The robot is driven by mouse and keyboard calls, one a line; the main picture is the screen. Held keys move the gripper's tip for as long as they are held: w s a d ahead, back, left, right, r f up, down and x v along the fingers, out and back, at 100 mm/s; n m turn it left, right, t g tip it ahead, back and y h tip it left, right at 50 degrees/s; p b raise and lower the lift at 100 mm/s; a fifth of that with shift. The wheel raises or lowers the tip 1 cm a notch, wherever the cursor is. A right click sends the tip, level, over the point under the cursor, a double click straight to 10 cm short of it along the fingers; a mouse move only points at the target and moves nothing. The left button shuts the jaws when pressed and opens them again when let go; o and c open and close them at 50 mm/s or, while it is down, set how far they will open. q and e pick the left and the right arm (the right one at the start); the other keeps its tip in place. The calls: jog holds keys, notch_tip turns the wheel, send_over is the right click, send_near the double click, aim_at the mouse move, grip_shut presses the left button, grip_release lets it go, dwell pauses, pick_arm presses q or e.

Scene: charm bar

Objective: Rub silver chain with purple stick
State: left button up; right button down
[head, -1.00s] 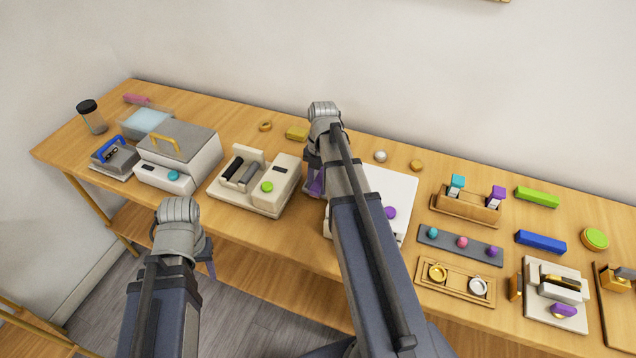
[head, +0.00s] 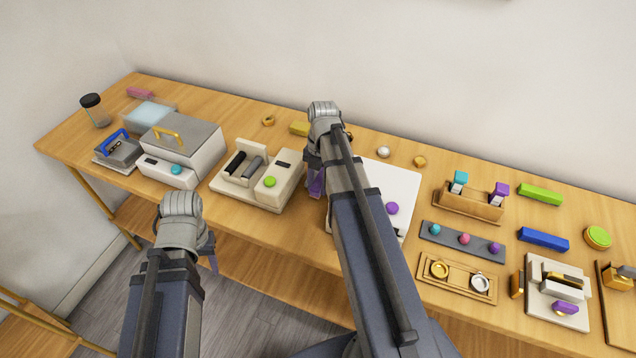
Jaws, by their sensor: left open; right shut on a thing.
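My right gripper (head: 315,182) is over the table's middle, at the left edge of a white board. It is shut on a purple piece (head: 317,186), probably the purple stick; the arm hides much of it. A round silver piece (head: 480,283), perhaps the silver chain coiled up, lies in the right half of a wooden tray (head: 459,289), beside a gold one (head: 439,269). My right gripper is well left of and behind this tray. My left gripper (head: 212,262) is open and empty, low in front of the table's edge.
The white board (head: 402,182) with a purple knob is partly behind my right arm. A cream machine (head: 268,190) with a green button stands left of it. A rack (head: 466,206) and a grey strip (head: 461,242) with coloured balls stand right. Green (head: 539,195) and blue (head: 543,239) bars lie beyond.

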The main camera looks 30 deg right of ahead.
jog(key=shift+w+d, duration=0.2)
jog(key=shift+w+d, duration=0.1)
jog(key=shift+d, duration=0.05)
dwell(0.3)
jog(key=shift+w+d, duration=0.15)
dwell(0.4)
notch_tip(320, 180, up, 7)
jog(key=p, duration=0.7)
jog(key=shift+f, duration=0.1)
dwell(1.8)
dwell(0.7)
